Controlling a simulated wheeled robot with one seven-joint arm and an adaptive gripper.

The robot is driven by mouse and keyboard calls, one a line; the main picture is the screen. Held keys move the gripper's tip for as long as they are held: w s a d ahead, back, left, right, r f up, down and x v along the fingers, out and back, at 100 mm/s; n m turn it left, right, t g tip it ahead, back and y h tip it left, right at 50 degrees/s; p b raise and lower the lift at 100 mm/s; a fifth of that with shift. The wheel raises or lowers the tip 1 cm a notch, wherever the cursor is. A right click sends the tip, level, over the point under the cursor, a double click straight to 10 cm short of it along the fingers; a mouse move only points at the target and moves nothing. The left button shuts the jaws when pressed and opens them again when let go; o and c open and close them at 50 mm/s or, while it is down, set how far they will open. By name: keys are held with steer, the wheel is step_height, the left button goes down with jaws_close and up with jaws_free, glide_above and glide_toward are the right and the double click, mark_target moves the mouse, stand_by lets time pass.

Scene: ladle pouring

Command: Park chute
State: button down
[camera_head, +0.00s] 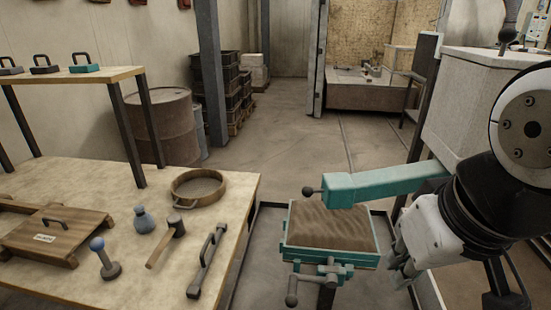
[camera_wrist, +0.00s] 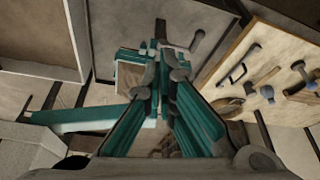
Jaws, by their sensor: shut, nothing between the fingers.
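The chute (camera_head: 385,182) appears to be the teal arm reaching left from the pale machine block, over the far part of a sand-filled teal box (camera_head: 332,252). A dark ball knob (camera_head: 308,191) sticks out at its left end. In the wrist view the teal arm (camera_wrist: 80,118) runs in from the left and passes behind my fingers. My gripper (camera_head: 398,273) hangs to the right of the box, below the chute and apart from its knob. In the wrist view my gripper (camera_wrist: 167,74) has its fingers together with nothing between them. The fingers hide part of the box.
A pale machine block (camera_head: 470,110) stands close behind my arm. A clamp handle (camera_head: 292,290) juts from the box's front. The wooden table (camera_head: 130,190) at left holds a ring (camera_head: 198,188), a mallet (camera_head: 165,241), and other tools. Floor is open behind the box.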

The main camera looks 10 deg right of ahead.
steer(key=w+a+r+n+p, duration=0.1)
steer(key=w+r, duration=0.2)
steer(key=w, duration=0.7)
steer(key=w+a+r, duration=0.1)
steer(key=w+r, duration=0.2)
steer(key=w, duration=0.7)
steer(key=w+a+f, duration=0.1)
steer(key=w+f, duration=0.2)
steer(key=w, duration=0.6)
steer(key=w+f+p, duration=0.1)
steer(key=w+f, duration=0.1)
steer(key=w, duration=0.7)
steer(key=shift+a+f+n+y, duration=0.3)
steer(key=shift+a+f, duration=0.05)
steer(key=shift+f, duration=0.05)
steer(key=shift+s, duration=0.1)
step_height(320, 180, down, 10)
steer(key=p, duration=0.2)
steer(key=shift+s+p, duration=0.25)
steer(key=shift+p, duration=0.1)
steer(key=shift+s, duration=0.1)
